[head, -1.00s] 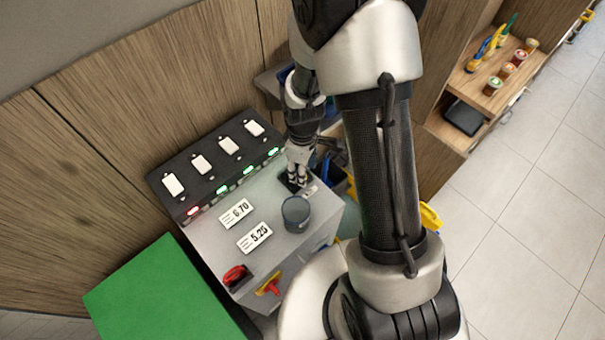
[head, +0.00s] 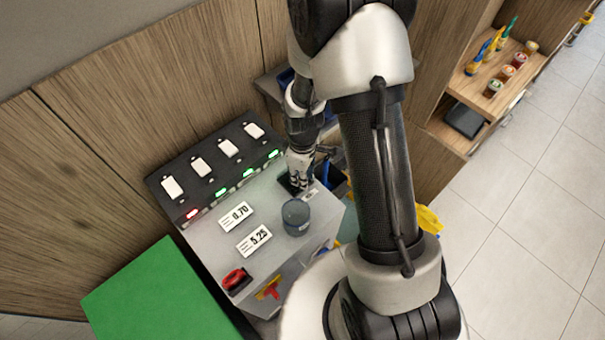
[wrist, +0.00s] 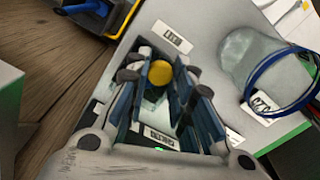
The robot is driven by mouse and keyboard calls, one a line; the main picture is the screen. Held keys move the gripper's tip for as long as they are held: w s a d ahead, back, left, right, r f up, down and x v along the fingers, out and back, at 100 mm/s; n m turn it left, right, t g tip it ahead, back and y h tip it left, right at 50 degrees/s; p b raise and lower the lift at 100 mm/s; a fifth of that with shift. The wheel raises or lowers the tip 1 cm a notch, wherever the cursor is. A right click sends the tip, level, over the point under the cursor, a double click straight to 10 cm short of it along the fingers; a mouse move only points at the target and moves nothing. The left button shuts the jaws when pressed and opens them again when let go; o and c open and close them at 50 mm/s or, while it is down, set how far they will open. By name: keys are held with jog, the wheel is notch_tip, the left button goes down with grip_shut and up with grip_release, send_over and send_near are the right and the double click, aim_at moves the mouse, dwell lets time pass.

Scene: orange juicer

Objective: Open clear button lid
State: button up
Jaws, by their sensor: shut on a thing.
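My gripper (head: 297,184) points down at a dark pad at the back right of the grey machine top (head: 230,262). In the wrist view, the fingers (wrist: 160,98) stand on either side of a round yellow button (wrist: 158,75). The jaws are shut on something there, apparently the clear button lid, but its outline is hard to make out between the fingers. A see-through round cup-like piece (head: 296,216) stands on the machine just in front of my gripper.
A black switch panel (head: 218,172) with white plates and lit indicators runs along the machine's back. White number labels (head: 254,241) and a red-handled piece (head: 236,279) are on the machine. A green block (head: 150,300) stands to the left. A wooden shelf (head: 500,75) holds jars at right.

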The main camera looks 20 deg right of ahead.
grip_shut()
